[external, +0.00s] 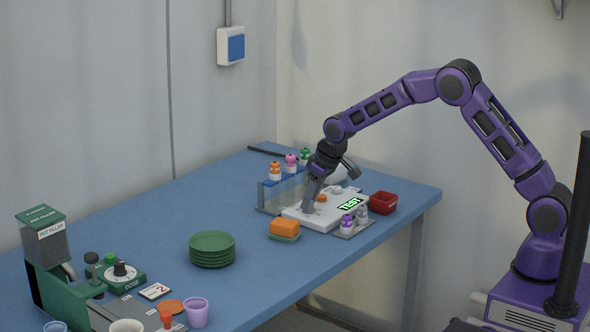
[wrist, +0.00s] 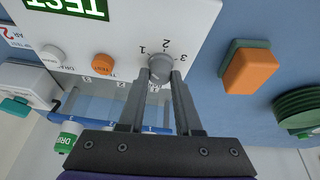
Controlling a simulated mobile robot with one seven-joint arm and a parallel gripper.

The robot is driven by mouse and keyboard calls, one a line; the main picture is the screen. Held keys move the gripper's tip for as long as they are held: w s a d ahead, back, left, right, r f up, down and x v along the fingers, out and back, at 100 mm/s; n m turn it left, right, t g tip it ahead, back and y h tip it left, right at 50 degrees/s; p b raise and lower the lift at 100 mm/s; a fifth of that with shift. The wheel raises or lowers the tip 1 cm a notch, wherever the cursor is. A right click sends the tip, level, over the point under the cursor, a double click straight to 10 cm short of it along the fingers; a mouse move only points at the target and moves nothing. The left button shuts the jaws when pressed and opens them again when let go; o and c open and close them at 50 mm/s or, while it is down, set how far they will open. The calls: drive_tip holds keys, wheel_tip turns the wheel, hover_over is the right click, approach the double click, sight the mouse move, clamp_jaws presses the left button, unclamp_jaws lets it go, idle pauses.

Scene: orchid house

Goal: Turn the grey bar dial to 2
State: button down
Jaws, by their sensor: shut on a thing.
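The grey bar dial (wrist: 160,66) sits on a white panel (wrist: 130,28) with the numbers 1, 2 and 3 printed around it. My gripper (wrist: 160,78) is shut on the dial, with one finger on each side of it. Where the dial points is hard to tell, as the fingers hide part of it. In the external view my gripper (external: 310,206) reaches down to the left part of the white panel (external: 325,222). The panel has a green TEST display (external: 350,203).
An orange button (wrist: 102,64) and a white knob (wrist: 51,56) are beside the dial. An orange block (external: 285,227) on a green base, green plates (external: 212,249), a red tray (external: 383,202) and a rack of small bottles (external: 283,187) stand around the panel. Bare blue table lies left of the rack.

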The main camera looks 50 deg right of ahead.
drive_tip(key=m+h, duration=0.1)
drive_tip(key=m, duration=0.1)
drive_tip(key=m+h+p, duration=0.1)
drive_tip(key=m, duration=0.2)
drive_tip(key=shift+a, duration=0.2)
drive_tip(key=shift+w+m+g+h+p, duration=0.1)
drive_tip(key=shift+m+g+h+p, duration=0.3)
drive_tip(key=shift+m, duration=0.8)
drive_tip(key=shift+m+g+h+p, duration=0.3)
drive_tip(key=shift+m+g+p, duration=0.15)
drive_tip(key=shift+m, duration=0.75)
drive_tip(key=c, duration=0.6)
unclamp_jaws()
drive_tip(key=p+v, duration=0.1)
drive_tip(key=v, duration=1.6)
drive_tip(key=shift+a, duration=0.25)
drive_tip(key=shift+r, duration=0.1)
